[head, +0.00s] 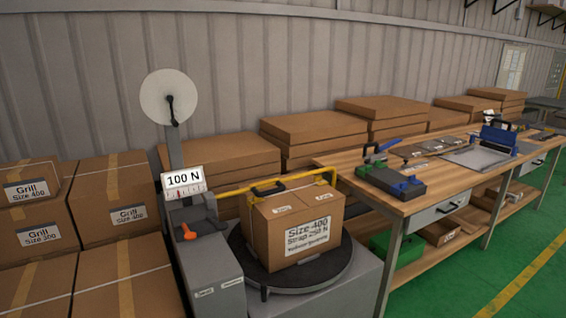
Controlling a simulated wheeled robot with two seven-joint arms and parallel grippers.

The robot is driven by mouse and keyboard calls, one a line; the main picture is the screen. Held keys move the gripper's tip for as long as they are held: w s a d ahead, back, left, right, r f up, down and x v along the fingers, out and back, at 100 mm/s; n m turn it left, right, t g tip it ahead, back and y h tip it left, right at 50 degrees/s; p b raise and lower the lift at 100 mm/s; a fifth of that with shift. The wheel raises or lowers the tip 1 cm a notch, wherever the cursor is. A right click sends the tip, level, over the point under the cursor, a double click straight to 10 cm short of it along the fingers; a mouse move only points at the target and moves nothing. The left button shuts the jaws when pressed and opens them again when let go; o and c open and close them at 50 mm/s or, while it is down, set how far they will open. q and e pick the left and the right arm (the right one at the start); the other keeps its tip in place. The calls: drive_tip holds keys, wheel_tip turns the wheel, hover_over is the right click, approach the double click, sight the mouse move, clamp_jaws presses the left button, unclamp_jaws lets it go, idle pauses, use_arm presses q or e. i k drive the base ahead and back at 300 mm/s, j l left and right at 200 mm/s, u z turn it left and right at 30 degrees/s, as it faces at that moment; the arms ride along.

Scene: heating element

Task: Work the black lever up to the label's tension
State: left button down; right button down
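A strapping machine with a grey body (215,268) stands at front centre. Its white sign (183,180) reads 100 N, above a small scale with red marks. An orange handle (188,231) sits below it. A cardboard box (297,228) stands on a round black turntable (310,275). Its label (307,236) reads Size 400 and a strap value that looks like 50 N; the last line is too small to read. A yellow bar (300,179) crosses above the box, with a black handle (268,188) on it. I cannot tell which black part is the lever. Neither gripper is in view.
A white reel (168,97) with a black crank stands on a post behind the machine. Grill boxes (120,213) are stacked at left. A wooden workbench (440,170) with tools is at right, with a green crate (397,250) below. Green floor (500,270) is clear at lower right.

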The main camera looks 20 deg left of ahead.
sight(222, 225)
drive_tip(key=u, duration=1.25)
